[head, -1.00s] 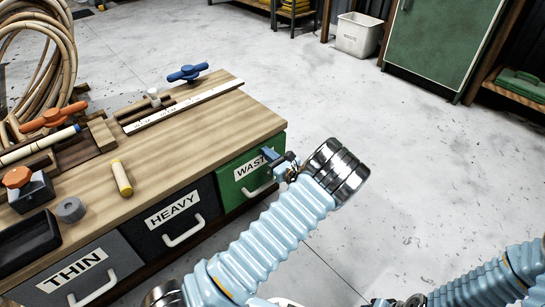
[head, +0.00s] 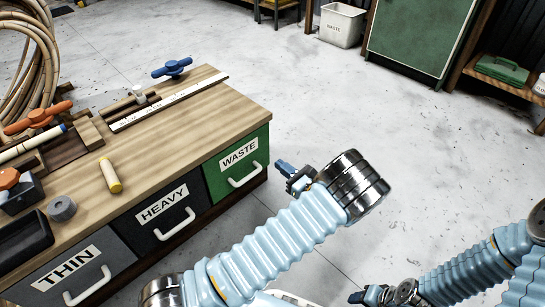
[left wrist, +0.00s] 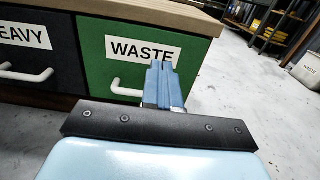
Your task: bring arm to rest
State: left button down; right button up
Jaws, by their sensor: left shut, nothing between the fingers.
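My left gripper (head: 284,167) is shut and empty, held in the air just off the right end of the workbench, to the right of the green WASTE drawer (head: 215,181). In the left wrist view its blue fingers (left wrist: 161,82) are together in front of that drawer (left wrist: 186,62), without visible contact. My left arm comes up from the bottom of the head view. My right arm shows at the lower right; a blue gripper part (head: 357,297) shows at the bottom edge, too small to tell its jaws.
The bench top (head: 190,105) carries a yellow-ended rattan piece (head: 111,175), a grey ring (head: 62,208), a blue clamp (head: 172,68) and a white ruler. The HEAVY drawer (head: 150,230) and THIN drawer look closed. A white bin (head: 341,24) and green cabinet stand behind open floor.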

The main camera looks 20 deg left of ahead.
pick_arm(q)
jog(key=s+a+f+n+g+h+p, duration=0.15)
jog(key=s+f+n+g+h, duration=0.3)
jog(key=s, duration=0.45)
jog(key=s+a+f+n+g+h+p, duration=0.1)
jog(key=s+f+n+g+h+p, duration=0.25)
jog(key=s+f, duration=0.5)
jog(key=s+d+n+g+h+p, duration=0.3)
jog(key=s+d+n+h, duration=0.3)
jog(key=s+d+h, duration=0.35)
jog(key=w+d+r+n+t+h+p, duration=0.2)
jog(key=r+n+t, duration=0.3)
jog(key=n, duration=0.5)
jog(key=shift+w+d+r+h, duration=0.4)
jog(key=shift+w+d+h, duration=0.05)
jog(key=shift+d+h, duration=0.2)
